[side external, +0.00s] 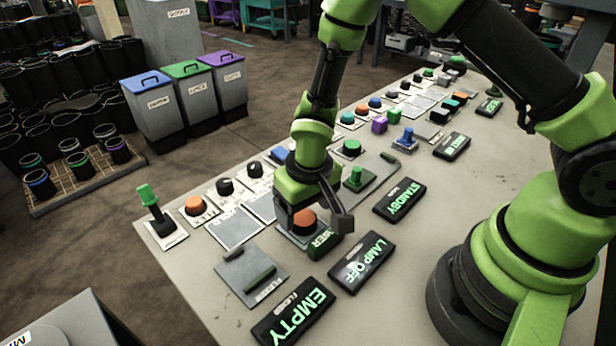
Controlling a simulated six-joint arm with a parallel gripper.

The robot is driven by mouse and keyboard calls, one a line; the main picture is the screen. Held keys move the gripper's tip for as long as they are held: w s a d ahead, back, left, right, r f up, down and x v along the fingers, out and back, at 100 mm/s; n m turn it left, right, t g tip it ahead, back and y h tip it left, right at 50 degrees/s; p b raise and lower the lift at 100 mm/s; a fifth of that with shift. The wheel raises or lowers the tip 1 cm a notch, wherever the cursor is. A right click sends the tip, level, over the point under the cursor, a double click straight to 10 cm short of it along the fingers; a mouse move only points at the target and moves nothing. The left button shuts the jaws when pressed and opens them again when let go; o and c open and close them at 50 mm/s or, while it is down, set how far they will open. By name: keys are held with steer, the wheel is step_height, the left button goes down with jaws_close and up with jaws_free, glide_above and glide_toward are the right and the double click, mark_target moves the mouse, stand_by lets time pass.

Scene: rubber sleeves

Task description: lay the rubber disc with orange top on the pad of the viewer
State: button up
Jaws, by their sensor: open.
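My gripper (314,212) is open and points down over the near part of the grey bench. A dark disc with an orange top (304,221) is low at its fingers, above or on a grey base beside the green block labelled like "TESTER" (323,243). I cannot tell whether the fingers touch it. Another round orange-topped piece (194,205) sits on a grey plate at the left edge. No label clearly reads "viewer".
Displays "LAMP OFF" (362,262) and "STANDBY" (400,200) lie right of the gripper. A green lever (149,196) stands upright at the left edge. Several coloured knobs and plates line the bench beyond. Lidded bins (155,102) stand on the floor.

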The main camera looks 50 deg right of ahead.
step_height(320, 180, up, 10)
steer(key=s, duration=0.1)
step_height(320, 180, up, 12)
steer(key=m+t+y, duration=0.1)
steer(key=m+t, duration=0.1)
steer(key=t, duration=0.1)
glide_above(310, 223)
steer(key=s+d, duration=0.4)
steer(key=s, duration=0.1)
steer(key=s+r+t+y, duration=0.1)
steer(key=s+r+t, duration=0.1)
steer(key=s+r, duration=0.3)
steer(key=s+d, duration=0.1)
steer(key=s, duration=0.3)
steer(key=shift+s+r+t, duration=0.3)
steer(key=shift+r+t, duration=0.05)
steer(key=shift+t, duration=0.05)
